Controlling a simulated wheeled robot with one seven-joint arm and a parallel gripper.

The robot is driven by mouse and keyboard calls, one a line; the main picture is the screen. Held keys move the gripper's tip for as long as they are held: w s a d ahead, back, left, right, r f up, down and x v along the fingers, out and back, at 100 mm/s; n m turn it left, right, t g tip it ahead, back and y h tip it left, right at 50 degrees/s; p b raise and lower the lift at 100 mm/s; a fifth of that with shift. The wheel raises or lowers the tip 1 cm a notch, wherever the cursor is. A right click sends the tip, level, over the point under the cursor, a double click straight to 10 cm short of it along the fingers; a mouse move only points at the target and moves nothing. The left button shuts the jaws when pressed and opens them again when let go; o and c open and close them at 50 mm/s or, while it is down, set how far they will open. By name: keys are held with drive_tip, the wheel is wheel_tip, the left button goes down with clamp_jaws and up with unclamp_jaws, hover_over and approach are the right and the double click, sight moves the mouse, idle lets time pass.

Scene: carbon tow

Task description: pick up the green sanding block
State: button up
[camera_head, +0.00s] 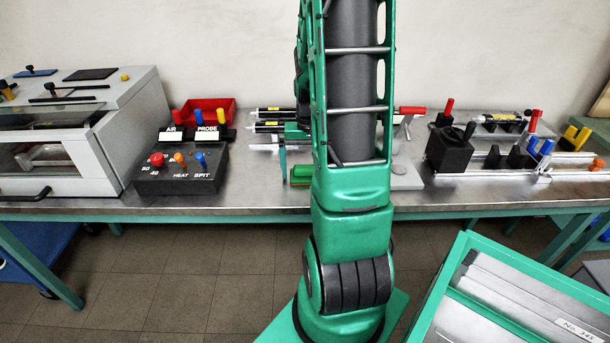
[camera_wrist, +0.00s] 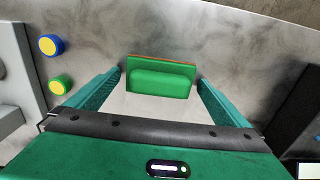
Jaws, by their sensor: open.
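The green sanding block (camera_wrist: 160,80) lies on the metal bench top, with a thin brown-orange layer along its far edge. In the wrist view it sits ahead of my gripper (camera_wrist: 160,90), between the lines of the two green fingers and touching neither as far as I can see. My gripper is open and empty. In the head view the block (camera_head: 301,173) shows as a small green piece at the bench's front, just left of my arm, which hides part of the area. My gripper is mostly hidden behind my arm there.
A black control box (camera_head: 180,172) with coloured knobs stands left of the block. A grey plate (camera_head: 405,178) and a black block (camera_head: 450,150) lie to the right. A blue-and-yellow button (camera_wrist: 51,44) is at the wrist view's left. A green-framed bin (camera_head: 450,275) stands at front right.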

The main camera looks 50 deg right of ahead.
drive_tip(key=c, duration=0.9)
drive_tip(key=shift+c, duration=0.2)
drive_tip(key=shift+r, duration=0.15)
